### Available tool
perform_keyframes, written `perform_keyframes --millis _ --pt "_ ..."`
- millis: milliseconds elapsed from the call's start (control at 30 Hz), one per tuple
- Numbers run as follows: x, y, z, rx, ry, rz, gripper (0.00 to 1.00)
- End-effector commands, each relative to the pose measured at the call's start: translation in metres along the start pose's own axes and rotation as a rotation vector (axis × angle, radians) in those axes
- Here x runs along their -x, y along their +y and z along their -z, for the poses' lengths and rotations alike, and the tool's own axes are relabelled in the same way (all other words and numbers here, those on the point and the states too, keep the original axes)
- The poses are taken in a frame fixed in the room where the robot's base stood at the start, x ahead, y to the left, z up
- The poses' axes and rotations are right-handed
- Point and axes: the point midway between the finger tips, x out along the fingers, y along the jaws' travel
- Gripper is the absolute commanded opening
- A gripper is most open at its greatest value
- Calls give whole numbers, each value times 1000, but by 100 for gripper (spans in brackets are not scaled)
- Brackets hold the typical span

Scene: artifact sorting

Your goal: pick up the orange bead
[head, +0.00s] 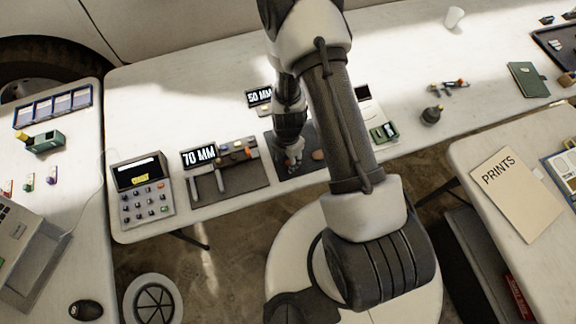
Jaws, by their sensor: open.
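My gripper (293,160) points down over a dark mat (287,172) near the front edge of the long white table. It is open, and its fingertips are small and partly shaded. A tan-orange rounded piece (318,155) lies just right of the gripper, partly hidden by my arm. A small orange piece (247,152) sits left of the gripper, at the upper part of the mat by the 70 MM sign. Both are too small here to tell which is the orange bead. Nothing shows clearly between the fingers.
The 70 MM sign (198,156) and a keypad box (142,190) stand left of the gripper. The 50 MM sign (259,97) is behind. A green device (384,132) and a dark bottle (431,115) are to the right. The table's back middle is mostly clear.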

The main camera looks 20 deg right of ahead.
Motion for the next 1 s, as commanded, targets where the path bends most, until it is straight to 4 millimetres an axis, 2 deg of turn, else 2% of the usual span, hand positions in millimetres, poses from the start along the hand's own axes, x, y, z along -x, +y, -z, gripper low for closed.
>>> perform_keyframes --millis 33,100,400,933,1000 --pt "-7 0 0 0 0 0 41" --pt "-9 0 0 0 0 -1 41" --pt "-8 0 0 0 1 0 41" --pt "-9 0 0 0 1 0 6" --pt "-9 0 0 0 1 0 6"
